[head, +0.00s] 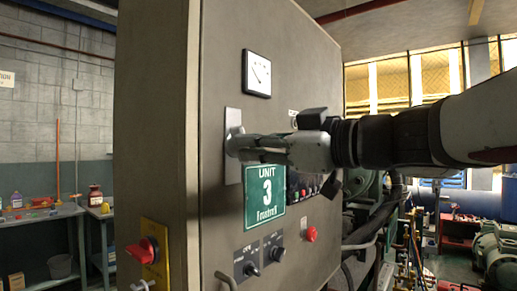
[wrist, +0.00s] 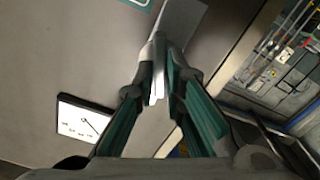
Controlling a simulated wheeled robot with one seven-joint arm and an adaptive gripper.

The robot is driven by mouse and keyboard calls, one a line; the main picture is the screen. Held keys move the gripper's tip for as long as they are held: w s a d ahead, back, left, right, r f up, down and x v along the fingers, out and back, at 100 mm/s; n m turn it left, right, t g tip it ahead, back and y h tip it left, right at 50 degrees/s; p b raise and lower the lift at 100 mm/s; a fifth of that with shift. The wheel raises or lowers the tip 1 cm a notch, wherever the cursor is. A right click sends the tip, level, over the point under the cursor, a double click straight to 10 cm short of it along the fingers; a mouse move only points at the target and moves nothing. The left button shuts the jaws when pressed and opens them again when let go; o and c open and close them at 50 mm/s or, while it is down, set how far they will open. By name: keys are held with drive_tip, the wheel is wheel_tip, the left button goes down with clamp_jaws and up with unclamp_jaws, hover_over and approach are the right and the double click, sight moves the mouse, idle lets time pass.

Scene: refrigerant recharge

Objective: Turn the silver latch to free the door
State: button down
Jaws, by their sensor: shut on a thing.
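The silver latch (head: 234,131) sits on a tall light metal plate (head: 232,172) near the left edge of the grey cabinet door (head: 222,60). My gripper (head: 241,146) reaches in from the right and is shut on the latch, in front of the plate. In the wrist view the plate (wrist: 182,20) shows beyond the fingertips, and the two green-lined fingers of my gripper (wrist: 158,72) close around the latch (wrist: 157,88). The fingers hide much of the latch, so its exact angle is hard to tell. The door looks flush with the cabinet.
A dial gauge (head: 257,74) is above the latch and a green UNIT 3 sign (head: 265,197) below it. Lower down are black knobs (head: 252,269), a red button (head: 311,234) and a red rotary switch (head: 143,251) on the cabinet's side. A bench (head: 45,217) stands at left.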

drive_tip(key=shift+f+n+b, duration=0.1)
drive_tip(key=shift+n+b, duration=2)
drive_tip(key=shift+b, duration=3.05)
drive_tip(key=shift+f+n+b, duration=0.1)
drive_tip(key=shift+n+b, duration=1)
drive_tip(key=shift+b, duration=1.45)
drive_tip(key=shift+n+b, duration=1.2)
drive_tip(key=shift+b, duration=0.85)
drive_tip(key=shift+n+b, duration=1.6)
drive_tip(key=shift+b, duration=0.9)
drive_tip(key=c, duration=1.8)
unclamp_jaws()
drive_tip(key=shift+o, duration=0.2)
drive_tip(key=b+v, duration=0.2)
drive_tip(key=v, duration=0.7)
drive_tip(key=shift+b, duration=0.4)
